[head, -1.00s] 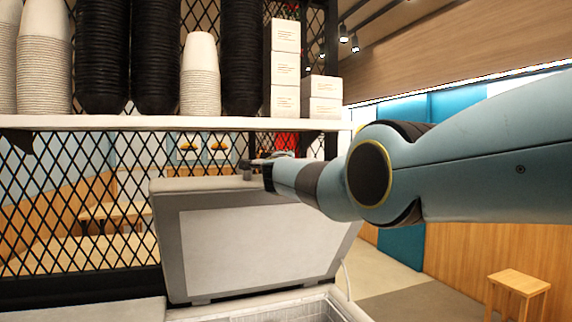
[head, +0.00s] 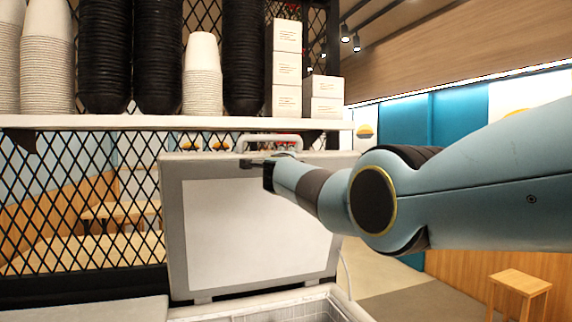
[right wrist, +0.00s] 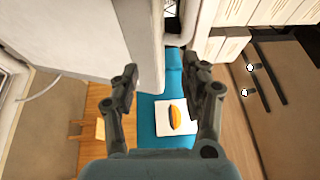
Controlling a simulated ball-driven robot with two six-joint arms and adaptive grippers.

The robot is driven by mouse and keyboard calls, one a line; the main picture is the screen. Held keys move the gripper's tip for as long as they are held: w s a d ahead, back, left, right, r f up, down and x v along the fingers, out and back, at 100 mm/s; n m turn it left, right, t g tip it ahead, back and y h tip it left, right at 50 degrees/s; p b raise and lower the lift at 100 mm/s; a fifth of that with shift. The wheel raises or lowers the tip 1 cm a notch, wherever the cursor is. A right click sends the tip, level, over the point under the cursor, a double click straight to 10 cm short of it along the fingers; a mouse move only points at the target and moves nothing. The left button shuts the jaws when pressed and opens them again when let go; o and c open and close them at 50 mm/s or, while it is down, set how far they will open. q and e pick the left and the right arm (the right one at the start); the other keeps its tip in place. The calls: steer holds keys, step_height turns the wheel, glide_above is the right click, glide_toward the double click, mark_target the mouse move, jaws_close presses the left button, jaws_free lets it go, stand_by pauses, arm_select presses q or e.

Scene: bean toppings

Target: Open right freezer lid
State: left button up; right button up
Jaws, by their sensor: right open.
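The right freezer lid (head: 200,175) is raised and stands nearly upright above the freezer opening, its pale inner panel facing me. A handle (head: 270,138) shows above its top edge. My right gripper (head: 256,163) is at the top edge of the lid, just below the handle, and the arm reaches in from the right. In the right wrist view the jaws (right wrist: 160,72) are apart, with the edge of the lid (right wrist: 85,40) beside and partly between the fingertips. I cannot tell whether they touch it. My left gripper is out of view.
A white shelf (head: 120,122) with stacked black and white cups and small boxes (head: 287,68) runs just above the lid. A black mesh (head: 100,230) stands behind it. The freezer's rim (head: 345,305) and basket show below. A wooden stool (head: 520,283) stands at right.

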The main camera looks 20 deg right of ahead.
steer(key=v, duration=0.6)
steer(key=shift+s, duration=0.4)
steer(key=shift+a, duration=0.1)
